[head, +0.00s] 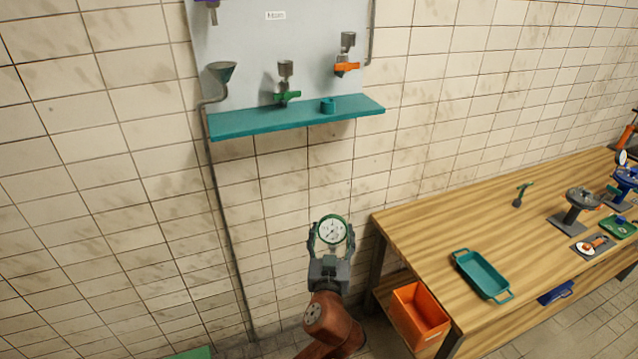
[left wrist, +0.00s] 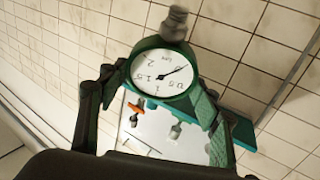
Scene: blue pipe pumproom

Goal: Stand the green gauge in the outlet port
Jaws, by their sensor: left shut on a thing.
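The green gauge (head: 332,229) has a round white dial with a green rim. My left gripper (head: 331,240) is shut on it and holds it in the air below and right of the shelf. In the left wrist view the gauge (left wrist: 163,76) sits between the fingers, with its grey stem (left wrist: 175,22) toward the top of the picture. The stem is hidden in the head view. Grey sockets top the green-handled valve (head: 287,96) and the orange-handled valve (head: 346,67) on the wall panel. I cannot tell which is the outlet port. My right gripper is out of view.
A funnel on a pipe (head: 221,72) stands left. A wooden workbench (head: 420,225) with a teal tray (head: 481,273) is right; an orange bin (head: 419,314) sits beneath.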

